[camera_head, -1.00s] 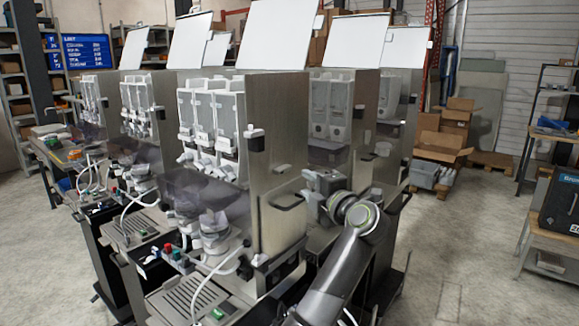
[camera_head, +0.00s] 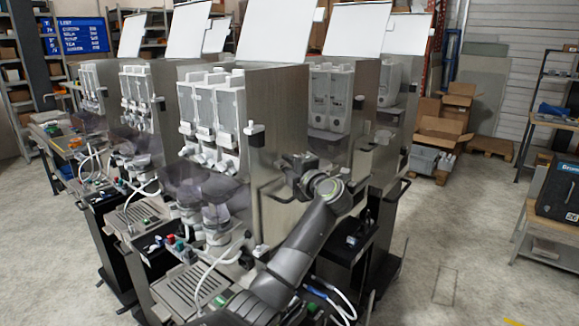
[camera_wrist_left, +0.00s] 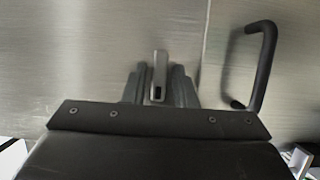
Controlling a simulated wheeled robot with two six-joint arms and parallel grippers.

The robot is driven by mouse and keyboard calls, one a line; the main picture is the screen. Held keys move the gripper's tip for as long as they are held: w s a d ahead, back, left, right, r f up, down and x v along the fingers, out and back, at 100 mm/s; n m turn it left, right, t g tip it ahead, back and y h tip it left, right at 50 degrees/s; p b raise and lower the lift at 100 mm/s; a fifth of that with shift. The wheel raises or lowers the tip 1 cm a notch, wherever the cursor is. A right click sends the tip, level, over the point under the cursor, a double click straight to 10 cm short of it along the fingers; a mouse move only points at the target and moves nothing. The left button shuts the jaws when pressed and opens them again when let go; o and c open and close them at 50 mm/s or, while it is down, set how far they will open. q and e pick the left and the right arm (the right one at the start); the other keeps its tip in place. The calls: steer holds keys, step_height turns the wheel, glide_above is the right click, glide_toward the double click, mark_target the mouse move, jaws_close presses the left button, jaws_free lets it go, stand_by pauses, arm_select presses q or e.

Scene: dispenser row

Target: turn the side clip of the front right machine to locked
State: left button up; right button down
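The front right machine (camera_head: 285,120) has a brushed metal side panel. My left gripper (camera_head: 294,162) is up against this panel, just above a black bar handle (camera_head: 276,194), and hides the side clip in the head view. In the left wrist view, the side clip (camera_wrist_left: 159,75) is a narrow grey lever with a dark slot. It stands between the two dark fingertips of my left gripper (camera_wrist_left: 158,88), which are apart on either side of it. The handle (camera_wrist_left: 266,62) is to the right there. My right gripper is not in view.
More machines stand in a row to the left and behind. Cardboard boxes (camera_head: 440,130) are at the back right. The floor (camera_head: 450,230) to the right is clear as far as the bench.

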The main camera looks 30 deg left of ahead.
arm_select(q)
jaws_close()
steer(key=shift+f, duration=0.1)
steer(key=shift+w+d+f+n+g+y+b, duration=0.1)
steer(key=shift+w+f+n+g+y+b, duration=0.6)
steer(key=shift+n+b, duration=3.1)
steer(key=shift+a+n+g+y+b, duration=0.1)
steer(key=shift+n+g+y+b, duration=1.3)
steer(key=shift+n+b, duration=2.4)
steer(key=shift+w+d+f+n+g+y+b, duration=0.1)
steer(key=shift+w+f+n+g+y+b, duration=0.6)
steer(key=shift+n+b, duration=3.05)
steer(key=shift+s+r+g+y+b, duration=0.3)
steer(key=shift+s+r+g+y, duration=0.1)
steer(key=shift+g, duration=0.1)
steer(key=shift+o, duration=1.6)
jaws_free()
